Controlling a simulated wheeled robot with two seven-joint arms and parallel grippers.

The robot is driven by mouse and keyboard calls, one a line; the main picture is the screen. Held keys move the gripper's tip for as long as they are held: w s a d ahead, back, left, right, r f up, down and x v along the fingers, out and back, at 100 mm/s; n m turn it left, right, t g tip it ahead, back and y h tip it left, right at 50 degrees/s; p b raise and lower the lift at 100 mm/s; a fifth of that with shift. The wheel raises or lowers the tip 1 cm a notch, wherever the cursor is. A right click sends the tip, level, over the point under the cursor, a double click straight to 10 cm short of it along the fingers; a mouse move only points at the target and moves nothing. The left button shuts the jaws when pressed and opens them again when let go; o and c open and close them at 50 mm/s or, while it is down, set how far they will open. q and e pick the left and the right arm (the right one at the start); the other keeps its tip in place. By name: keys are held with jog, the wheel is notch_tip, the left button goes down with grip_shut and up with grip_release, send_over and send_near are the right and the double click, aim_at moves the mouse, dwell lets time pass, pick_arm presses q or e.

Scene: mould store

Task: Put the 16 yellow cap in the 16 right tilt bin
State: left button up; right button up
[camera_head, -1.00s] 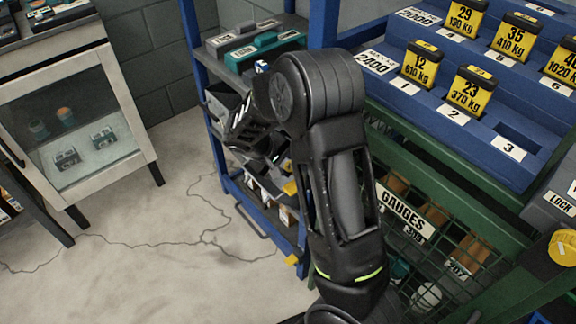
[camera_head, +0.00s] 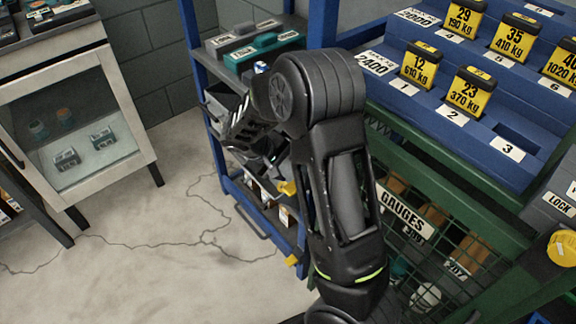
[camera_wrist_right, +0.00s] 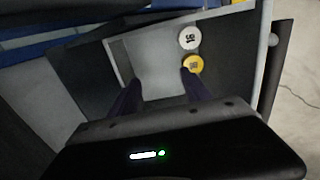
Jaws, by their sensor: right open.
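In the right wrist view, a round yellow cap (camera_wrist_right: 193,65) with a small dark mark lies inside a pale grey bin (camera_wrist_right: 152,68). A round white cap (camera_wrist_right: 189,38) with dark figures lies just beyond it. My right gripper (camera_wrist_right: 158,88) is open and empty, reaching into the bin. Its right-hand fingertip in that view is close to the yellow cap; I cannot tell whether they touch. In the head view my right gripper (camera_head: 262,158) is partly hidden by my arm at the blue rack. I cannot read which bin is the 16 right one. My left gripper is not seen.
The blue rack (camera_head: 188,45) has a top shelf with grey and teal cases (camera_head: 264,50). A green mesh gauge basket (camera_head: 450,230) and blue stepped stand (camera_head: 400,110) with yellow weights are at right. A glass-door cabinet (camera_head: 85,120) stands left. Floor between is clear.

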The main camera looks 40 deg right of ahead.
jog(key=p+v, duration=0.1)
jog(key=v, duration=0.6)
jog(key=shift+a+r, duration=0.1)
